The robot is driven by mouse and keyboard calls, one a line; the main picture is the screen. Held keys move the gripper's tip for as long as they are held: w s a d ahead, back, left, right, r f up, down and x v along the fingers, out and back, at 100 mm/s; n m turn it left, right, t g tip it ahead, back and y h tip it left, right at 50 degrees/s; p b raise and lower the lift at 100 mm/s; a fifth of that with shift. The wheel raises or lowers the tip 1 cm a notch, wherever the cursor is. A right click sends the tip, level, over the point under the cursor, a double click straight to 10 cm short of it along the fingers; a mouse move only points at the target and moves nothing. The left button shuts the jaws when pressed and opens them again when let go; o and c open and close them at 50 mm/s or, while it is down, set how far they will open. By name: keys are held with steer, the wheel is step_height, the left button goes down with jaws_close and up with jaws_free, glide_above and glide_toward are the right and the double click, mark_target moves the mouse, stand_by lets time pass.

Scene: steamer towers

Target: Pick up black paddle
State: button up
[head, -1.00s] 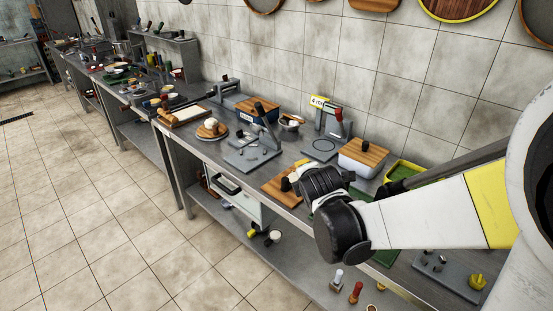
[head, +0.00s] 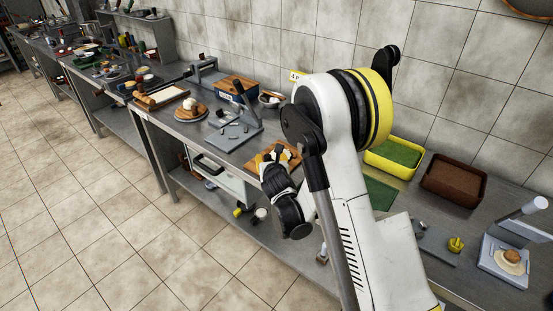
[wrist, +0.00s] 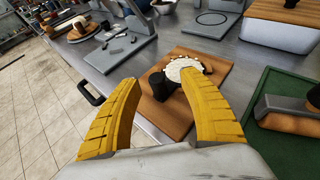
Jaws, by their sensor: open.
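A short black piece (wrist: 160,86) with a rounded end is on a wooden board (wrist: 214,76) in the wrist view. It may be the black paddle, but its full shape is hidden. A white scalloped disc (wrist: 181,65) touches or nearly touches it. My gripper (wrist: 161,80) is open, with its yellow fingers on either side of the black piece and nothing clearly held. In the head view, my gripper (head: 271,158) is low over the wooden board (head: 290,149), and my arm hides part of the bench.
A grey plate with a black upright handle (wrist: 135,17) is to the left. A green mat (wrist: 284,92) with a wooden roller-like tool is to the right. A white bin (wrist: 280,28) stands behind. A yellow tray (head: 393,157) and brown tray (head: 453,181) are further right.

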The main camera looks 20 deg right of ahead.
mark_target(268, 158)
steer(key=x, duration=0.1)
steer(key=b+x, duration=0.1)
steer(key=x, duration=0.1)
steer(key=f+x, duration=0.1)
steer(key=x, duration=0.1)
steer(key=shift+a+b, duration=0.35)
steer(key=shift+s+r, duration=0.1)
jaws_close()
